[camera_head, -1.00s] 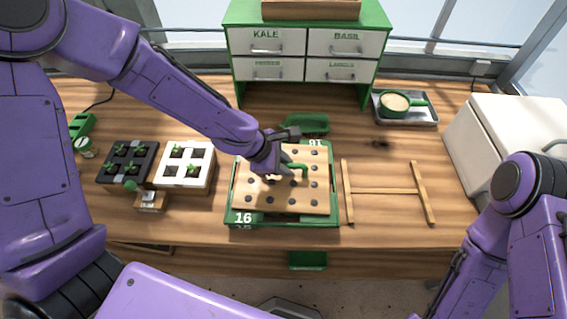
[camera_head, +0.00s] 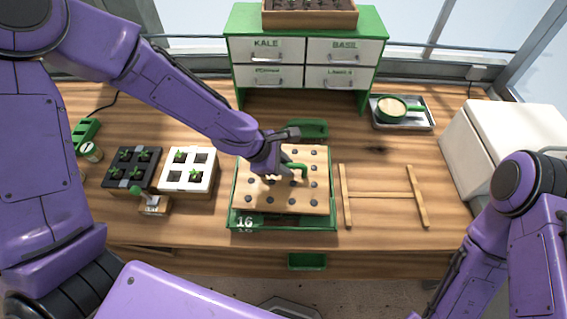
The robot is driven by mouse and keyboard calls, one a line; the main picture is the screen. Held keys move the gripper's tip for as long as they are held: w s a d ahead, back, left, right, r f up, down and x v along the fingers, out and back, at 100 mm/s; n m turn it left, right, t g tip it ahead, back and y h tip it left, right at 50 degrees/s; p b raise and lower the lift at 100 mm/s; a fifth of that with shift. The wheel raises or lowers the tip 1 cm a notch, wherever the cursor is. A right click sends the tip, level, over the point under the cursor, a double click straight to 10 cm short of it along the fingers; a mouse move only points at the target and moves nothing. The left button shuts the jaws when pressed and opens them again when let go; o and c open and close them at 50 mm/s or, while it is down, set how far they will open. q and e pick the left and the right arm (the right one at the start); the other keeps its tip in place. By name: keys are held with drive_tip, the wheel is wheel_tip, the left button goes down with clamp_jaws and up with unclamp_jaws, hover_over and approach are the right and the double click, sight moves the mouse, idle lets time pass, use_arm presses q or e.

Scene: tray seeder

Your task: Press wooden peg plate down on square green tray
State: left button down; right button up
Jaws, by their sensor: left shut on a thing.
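The wooden peg plate (camera_head: 310,181) is a pale square board with rows of dark dots and a green handle (camera_head: 299,170). It covers most of the square green tray (camera_head: 318,225), whose front rim and white "16" show below the plate's near edge. My left gripper (camera_head: 285,167) is shut on the green handle over the plate's middle; its fingertips are partly hidden. A dark strip of the tray shows in front of the plate. I cannot tell whether the plate's underside touches the tray. My right arm shows at the right edge, but its gripper is out of view.
A wooden H-shaped rack (camera_head: 383,195) lies right of the tray. A white seedling block (camera_head: 188,184) and a black one (camera_head: 118,184) stand to the left. A drawer cabinet (camera_head: 232,62) is behind. A metal tray (camera_head: 420,124) with a green pan (camera_head: 391,107) is back right.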

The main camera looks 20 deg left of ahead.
use_arm(q)
drive_tip(key=shift+w+r+p, duration=0.1)
drive_tip(key=shift+r+p, duration=1.6)
drive_tip(key=shift+r, duration=0.1)
drive_tip(key=shift+r+p, duration=0.3)
drive_tip(key=shift+r, duration=1.15)
